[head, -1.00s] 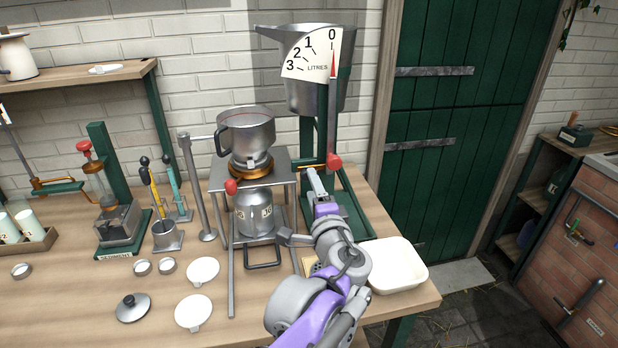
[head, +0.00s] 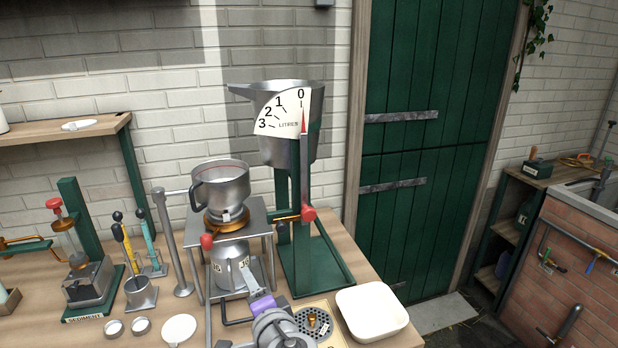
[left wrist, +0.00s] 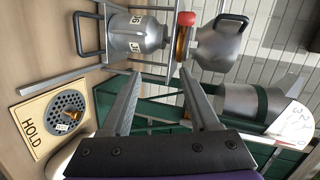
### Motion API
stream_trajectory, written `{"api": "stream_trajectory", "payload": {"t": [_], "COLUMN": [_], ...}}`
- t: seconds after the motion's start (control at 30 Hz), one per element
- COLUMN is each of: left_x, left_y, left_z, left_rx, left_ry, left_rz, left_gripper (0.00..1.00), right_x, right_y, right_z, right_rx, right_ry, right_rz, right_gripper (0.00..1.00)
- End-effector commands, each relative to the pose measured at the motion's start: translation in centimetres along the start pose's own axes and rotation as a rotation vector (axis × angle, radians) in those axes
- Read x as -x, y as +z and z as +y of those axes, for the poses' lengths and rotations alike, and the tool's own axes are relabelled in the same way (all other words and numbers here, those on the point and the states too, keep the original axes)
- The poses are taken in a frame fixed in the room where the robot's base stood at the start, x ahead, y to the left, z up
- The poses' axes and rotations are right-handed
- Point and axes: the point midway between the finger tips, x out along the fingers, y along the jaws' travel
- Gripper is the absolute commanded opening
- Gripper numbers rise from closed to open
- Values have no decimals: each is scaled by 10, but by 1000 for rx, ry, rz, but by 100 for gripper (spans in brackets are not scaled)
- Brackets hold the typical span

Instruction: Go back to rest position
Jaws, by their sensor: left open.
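My left gripper (head: 256,284) is low in the head view, in front of the metal stand (head: 258,216). In the left wrist view its two fingers (left wrist: 163,98) are spread apart with nothing between them. A silver can (left wrist: 138,38) under the stand and a brass part with a red knob (left wrist: 185,20) lie beyond the fingers, apart from them. The stand carries a handled metal bowl (head: 220,187). My right gripper is in neither view.
A litre-dial vessel (head: 290,140) on a green frame stands behind. A white tub (head: 372,312) and a HOLD plate (head: 335,335) are at the table's right front. A sediment device (head: 90,283) stands left. A green door (head: 430,150) is at the back.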

Motion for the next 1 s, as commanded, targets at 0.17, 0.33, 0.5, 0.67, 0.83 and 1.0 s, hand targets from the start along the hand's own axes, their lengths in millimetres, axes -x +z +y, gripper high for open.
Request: {"api": "stream_trajectory", "payload": {"t": [0.17, 0.33, 0.5, 0.67, 0.83, 1.0], "left_x": [21, 65, 107, 128, 133, 133], "left_y": [106, 163, 178, 176, 174, 174], "left_z": [44, 96, 131, 146, 150, 150], "left_rx": [268, 565, 835, 983, 1021, 1019], "left_ry": [293, 549, 739, 831, 856, 856], "left_rz": [-198, -329, -390, -403, -404, -403], "left_gripper": [61, 61, 61, 61, 61, 61], "right_x": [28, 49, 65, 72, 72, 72], "right_y": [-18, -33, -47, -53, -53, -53], "right_z": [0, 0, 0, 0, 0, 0], "right_rx": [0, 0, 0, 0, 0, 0], "right_ry": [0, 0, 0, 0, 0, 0], "right_rz": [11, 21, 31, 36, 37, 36], "right_gripper": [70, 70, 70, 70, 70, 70]}}
